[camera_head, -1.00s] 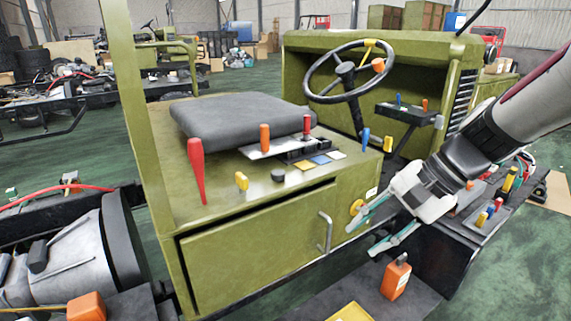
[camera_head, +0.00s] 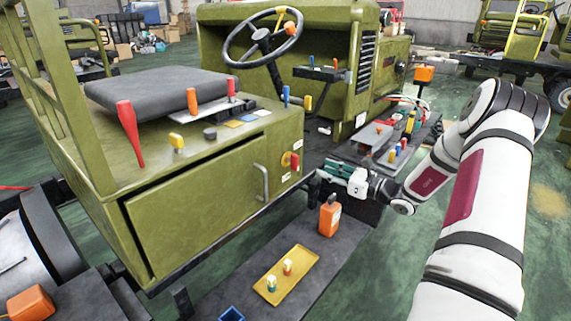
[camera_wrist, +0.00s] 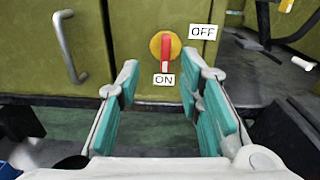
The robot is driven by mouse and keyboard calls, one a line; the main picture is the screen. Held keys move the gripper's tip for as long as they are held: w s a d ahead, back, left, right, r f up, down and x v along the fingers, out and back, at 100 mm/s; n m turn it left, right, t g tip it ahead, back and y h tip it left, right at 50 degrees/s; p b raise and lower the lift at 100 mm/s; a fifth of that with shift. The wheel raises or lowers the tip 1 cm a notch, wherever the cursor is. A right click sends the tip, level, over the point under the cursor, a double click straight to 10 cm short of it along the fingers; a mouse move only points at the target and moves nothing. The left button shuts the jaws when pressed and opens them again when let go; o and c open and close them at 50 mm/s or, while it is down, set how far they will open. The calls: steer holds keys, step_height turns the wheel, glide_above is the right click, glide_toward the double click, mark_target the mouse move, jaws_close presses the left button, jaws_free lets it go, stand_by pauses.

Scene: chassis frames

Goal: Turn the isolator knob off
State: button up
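The isolator knob (camera_wrist: 165,50) is a red bar handle on a round yellow plate, on the green side panel of the vehicle. Its bar is upright, its lower end pointing at the ON label (camera_wrist: 164,80). The OFF label (camera_wrist: 202,32) is up and to the right of the knob. In the head view the knob (camera_head: 290,161) is right of the cabinet's door handle. My gripper (camera_wrist: 160,68) has its teal fingers apart and empty, facing the panel with the knob between and beyond the fingertips. In the head view my gripper (camera_head: 325,176) is right of the knob, apart from it.
A grey door handle (camera_wrist: 70,47) stands out left of the knob. Below are an orange can-like object (camera_head: 329,216) and a yellow tray (camera_head: 286,275) on a dark platform. A dark tray of coloured levers (camera_head: 390,145) lies behind my gripper. Green floor is open at right.

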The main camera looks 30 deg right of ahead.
mark_target(298, 159)
steer(key=shift+m, duration=0.3)
steer(key=x, duration=0.9)
steer(key=d+x, duration=0.1)
steer(key=x, duration=0.3)
steer(key=shift+w+a+f, duration=0.15)
steer(key=shift+w+f, duration=0.05)
steer(key=shift+w, duration=0.15)
jaws_close()
